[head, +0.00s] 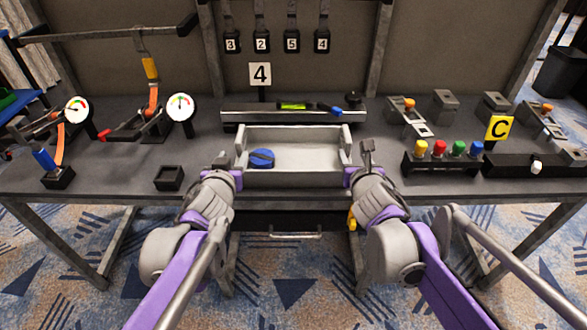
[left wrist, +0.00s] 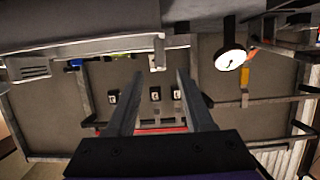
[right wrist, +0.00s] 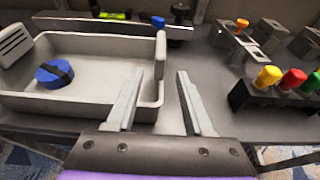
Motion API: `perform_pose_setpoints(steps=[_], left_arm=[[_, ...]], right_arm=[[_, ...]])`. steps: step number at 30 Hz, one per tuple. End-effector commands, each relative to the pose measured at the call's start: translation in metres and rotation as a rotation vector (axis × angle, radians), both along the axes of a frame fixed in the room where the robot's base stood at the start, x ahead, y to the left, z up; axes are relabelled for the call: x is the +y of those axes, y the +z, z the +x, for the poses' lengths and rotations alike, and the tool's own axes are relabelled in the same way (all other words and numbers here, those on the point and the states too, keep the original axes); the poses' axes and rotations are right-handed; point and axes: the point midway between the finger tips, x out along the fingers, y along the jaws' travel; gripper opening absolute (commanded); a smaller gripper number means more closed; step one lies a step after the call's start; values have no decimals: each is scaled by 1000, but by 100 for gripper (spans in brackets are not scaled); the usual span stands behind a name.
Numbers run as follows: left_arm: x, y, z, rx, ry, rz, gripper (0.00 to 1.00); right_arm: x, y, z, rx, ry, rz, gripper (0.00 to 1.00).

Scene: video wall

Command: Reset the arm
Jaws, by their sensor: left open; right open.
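My left gripper (head: 222,160) is at the left end of the white tray, near the bench's front edge. In the left wrist view its two fingers (left wrist: 158,85) are apart with nothing between them. My right gripper (head: 366,150) is at the tray's right end. In the right wrist view its fingers (right wrist: 157,88) are apart and empty, with the left finger close to the tray's corner. Whether it touches the tray I cannot tell. Both arms reach forward from the bottom of the head view.
The tray (head: 305,133) holds a blue round object (head: 262,158). Behind it is a spirit level (head: 293,106) on a bar. Colored knobs (head: 438,149) stand to the right. Gauges (head: 180,107) and an empty square holder (head: 169,178) are to the left. Numbered tags (head: 262,44) hang at the back.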

Motion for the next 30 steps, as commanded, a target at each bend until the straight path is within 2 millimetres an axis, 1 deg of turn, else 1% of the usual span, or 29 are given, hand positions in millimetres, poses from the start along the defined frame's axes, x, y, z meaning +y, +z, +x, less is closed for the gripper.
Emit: perform_pose_setpoints(steps=[2,6,19,22,23,26,29,30], left_arm=[[0,0,0,0,0,0,52],[0,0,0,0,0,0,52],[0,0,0,0,0,0,52],[2,-1,-3,6,7,1,52],[4,-3,-5,11,12,4,52],[16,-13,-23,54,52,16,52],[34,-32,-56,134,106,33,52],[41,-43,-72,177,128,40,52]], right_arm=[[0,3,-8,0,0,0,52],[0,4,-13,0,0,0,52],[0,4,-14,0,0,0,52],[-2,3,-16,6,-15,28,52],[-4,2,-19,11,-31,52,52],[-16,-8,-37,46,-136,225,52],[-34,-28,-69,97,-325,519,52],[-41,-38,-86,117,-419,658,52]])
